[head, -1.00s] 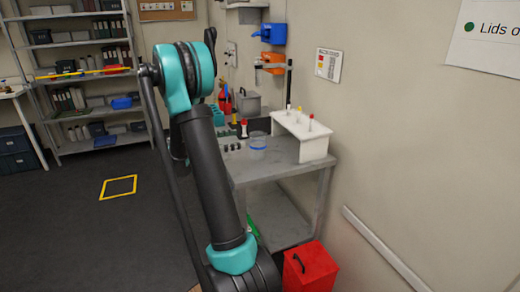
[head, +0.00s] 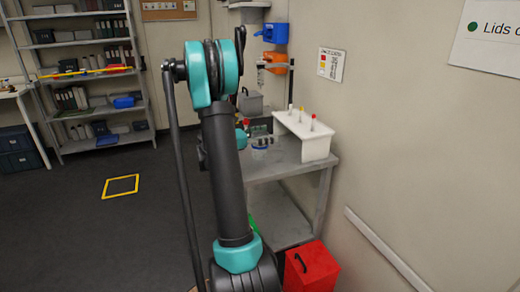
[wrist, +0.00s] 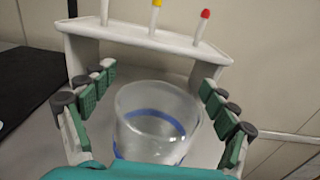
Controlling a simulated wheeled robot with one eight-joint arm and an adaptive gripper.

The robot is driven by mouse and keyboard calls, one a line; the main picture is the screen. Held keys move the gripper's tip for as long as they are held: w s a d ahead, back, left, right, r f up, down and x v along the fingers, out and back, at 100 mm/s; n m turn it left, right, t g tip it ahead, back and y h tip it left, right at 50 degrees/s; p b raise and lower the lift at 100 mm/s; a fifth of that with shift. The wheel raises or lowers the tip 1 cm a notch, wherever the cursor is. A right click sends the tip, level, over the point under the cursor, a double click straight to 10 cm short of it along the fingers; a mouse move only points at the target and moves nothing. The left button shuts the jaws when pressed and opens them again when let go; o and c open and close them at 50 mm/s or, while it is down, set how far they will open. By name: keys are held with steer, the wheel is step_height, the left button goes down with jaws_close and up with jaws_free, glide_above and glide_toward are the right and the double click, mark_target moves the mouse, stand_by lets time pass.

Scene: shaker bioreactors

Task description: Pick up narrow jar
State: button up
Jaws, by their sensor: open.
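A clear, round jar with a blue band (wrist: 155,125) stands upright on the grey table in the wrist view. My gripper (wrist: 157,82) is open, with one padded finger to the left of the jar and one to the right. The jar sits between the fingers, and I see gaps on both sides near its rim. The jar's lower near side is hidden behind the teal gripper body. In the head view my arm and gripper hide much of the area around the jar.
A white rack (head: 318,147) with three capped tubes stands just behind the jar. It also shows in the wrist view (wrist: 140,42). A dark mat (wrist: 30,85) lies to the left. A wall is on the right. A red bin (head: 312,270) stands below the table.

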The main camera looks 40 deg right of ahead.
steer(key=shift+d, duration=0.2)
jaws_close()
stand_by(0.5)
steer(key=shift+r, duration=0.1)
step_height(320, 180, up, 20)
stand_by(0.6)
steer(key=shift+a, duration=0.1)
